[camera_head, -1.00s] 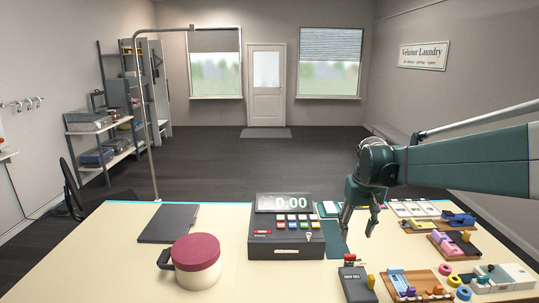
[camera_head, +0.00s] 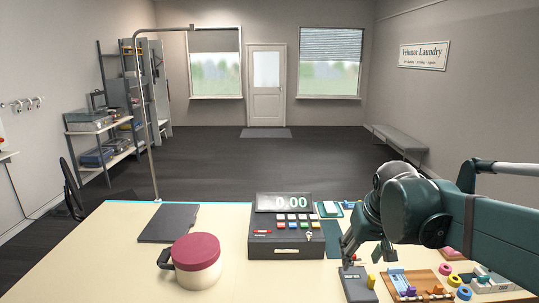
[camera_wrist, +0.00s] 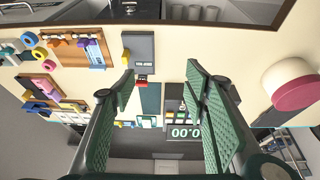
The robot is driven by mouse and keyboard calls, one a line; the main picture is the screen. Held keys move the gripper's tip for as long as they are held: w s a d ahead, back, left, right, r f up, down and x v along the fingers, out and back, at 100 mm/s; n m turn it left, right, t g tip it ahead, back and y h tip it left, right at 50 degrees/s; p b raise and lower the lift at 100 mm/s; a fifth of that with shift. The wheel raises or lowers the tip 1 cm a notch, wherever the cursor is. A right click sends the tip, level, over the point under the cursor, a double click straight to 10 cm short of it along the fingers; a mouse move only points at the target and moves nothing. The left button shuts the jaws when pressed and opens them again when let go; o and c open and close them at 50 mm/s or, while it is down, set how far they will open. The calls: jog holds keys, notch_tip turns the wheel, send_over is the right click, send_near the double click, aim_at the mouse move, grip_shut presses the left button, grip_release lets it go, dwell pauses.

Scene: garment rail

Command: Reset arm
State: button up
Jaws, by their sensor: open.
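My gripper (camera_head: 368,254) hangs over the right half of the counter, in front of and right of the cash register (camera_head: 283,228). Its fingers are apart with nothing between them. In the wrist view my gripper (camera_wrist: 160,100) shows two green ribbed fingers spread wide. Behind them are the counter and the register (camera_wrist: 185,115), which appears upside down. My arm comes in from the right edge in the head view and hides part of the counter's right side.
The counter (camera_head: 110,250) also bears a red-lidded pot (camera_head: 197,262), a dark folder (camera_head: 168,223), a dark box (camera_head: 356,284) and a wooden tray (camera_head: 415,285). Coloured tape rolls (camera_head: 455,280) lie at right. A thin metal stand (camera_head: 148,130) rises at left. The left front counter is clear.

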jog(key=s+a+f+t, duration=0.1)
jog(key=s+f, duration=0.1)
jog(key=s, duration=0.6)
jog(key=s+a+f+t, duration=0.2)
jog(key=s+f, duration=0.1)
jog(key=s, duration=0.5)
jog(key=shift+f, duration=0.35)
